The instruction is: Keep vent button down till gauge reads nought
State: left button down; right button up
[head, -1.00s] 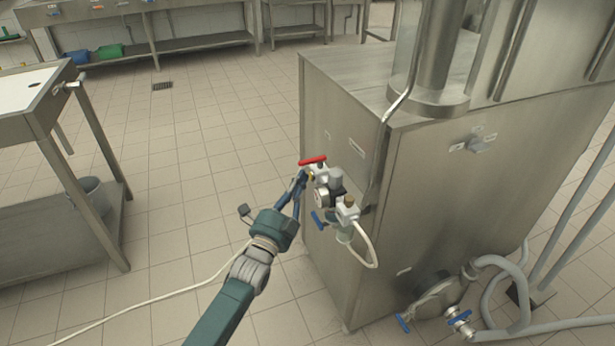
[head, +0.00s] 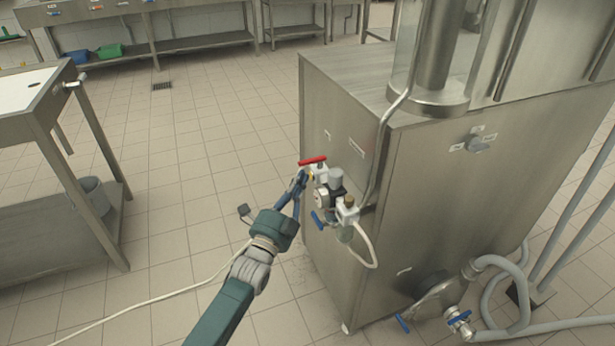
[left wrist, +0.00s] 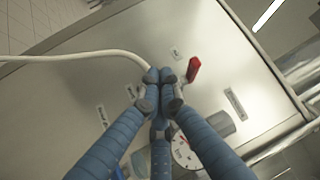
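My left gripper (head: 301,178) reaches the valve group on the side of the steel machine (head: 440,200). In the left wrist view its fingertips (left wrist: 160,76) are together. In the head view they meet a small brass-yellow part (head: 309,175) just below the red handle (head: 313,160); I cannot tell whether that part is pressed. The vent button is not clearly visible; the fingers may cover it. The round gauge (head: 322,201) sits just right of the fingers. It also shows in the left wrist view (left wrist: 184,153), partly hidden by a finger, its needle too small to read.
A blue-handled valve (head: 317,219) and a looping white hose (head: 369,252) hang close below the gauge. The red handle stands near the fingertips in the left wrist view (left wrist: 194,68).

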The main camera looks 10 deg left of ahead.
pick_arm(q)
jog(key=shift+d, duration=0.15)
pick_arm(e)
jog(key=shift+s, duration=0.35)
jog(key=shift+w, duration=0.2)
dwell(0.6)
jog(key=shift+w+r, duration=0.1)
jog(key=shift+w, duration=0.2)
jog(key=shift+s, duration=0.25)
jog(key=shift+s, duration=0.25)
pick_arm(q)
jog(key=shift+s+a+p, duration=0.4)
jog(key=shift+s+a, duration=0.1)
jog(key=shift+a, duration=0.25)
pick_arm(e)
jog(key=f, duration=0.2)
jog(key=shift+s+d+f, duration=0.1)
jog(key=shift+s+f, duration=0.1)
jog(key=shift+f, duration=0.15)
jog(key=shift+s+f, duration=0.1)
